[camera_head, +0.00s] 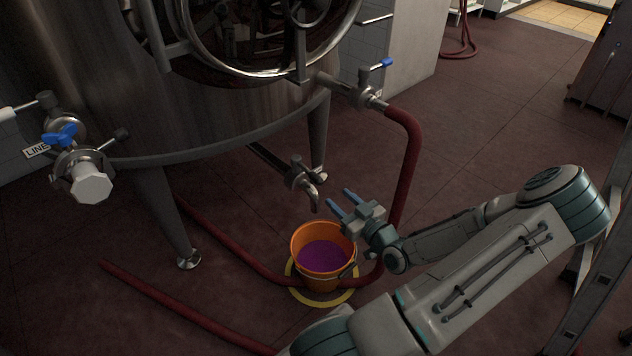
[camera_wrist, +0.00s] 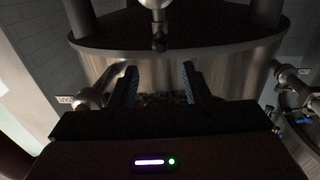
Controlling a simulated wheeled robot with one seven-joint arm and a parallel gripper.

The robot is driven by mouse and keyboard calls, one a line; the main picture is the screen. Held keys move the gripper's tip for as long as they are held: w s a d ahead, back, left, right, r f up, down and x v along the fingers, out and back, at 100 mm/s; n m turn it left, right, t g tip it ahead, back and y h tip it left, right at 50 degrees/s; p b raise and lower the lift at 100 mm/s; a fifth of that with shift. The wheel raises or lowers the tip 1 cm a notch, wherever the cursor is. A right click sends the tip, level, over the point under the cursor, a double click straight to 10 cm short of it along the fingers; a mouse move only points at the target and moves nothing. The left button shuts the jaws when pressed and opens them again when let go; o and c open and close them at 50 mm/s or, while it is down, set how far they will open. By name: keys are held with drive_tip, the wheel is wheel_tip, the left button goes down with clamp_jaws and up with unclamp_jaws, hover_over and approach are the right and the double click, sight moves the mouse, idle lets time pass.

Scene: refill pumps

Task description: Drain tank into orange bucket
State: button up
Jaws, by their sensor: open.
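The steel tank (camera_head: 215,100) stands on legs at the upper left, and its curved wall fills the upper part of the wrist view (camera_wrist: 230,60). A drain outlet with a downturned spout (camera_head: 303,180) sticks out from under it. The orange bucket (camera_head: 299,247) stands upright below and slightly right of the spout, on a yellow floor ring (camera_head: 318,301). Purple liquid (camera_head: 325,256) lies inside it. No falling stream shows. My gripper (camera_head: 338,196) is open and empty, just right of the spout and above the bucket's right rim. Its two blue fingers also show in the wrist view (camera_wrist: 158,75).
A red hose (camera_head: 408,165) hangs from a blue-handled valve (camera_head: 372,78) and runs along the floor behind the bucket. Another red hose (camera_head: 185,308) lies in front. A blue-handled valve (camera_head: 62,137) labelled LINE is at left.

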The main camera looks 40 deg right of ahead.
sight(322, 183)
drive_tip(key=w+b, duration=0.2)
drive_tip(key=w, duration=0.8)
drive_tip(key=shift+d+f+b, duration=0.1)
drive_tip(key=shift+f+b, duration=0.05)
drive_tip(key=shift+b, duration=0.25)
drive_tip(key=shift+w, duration=0.65)
clamp_jaws()
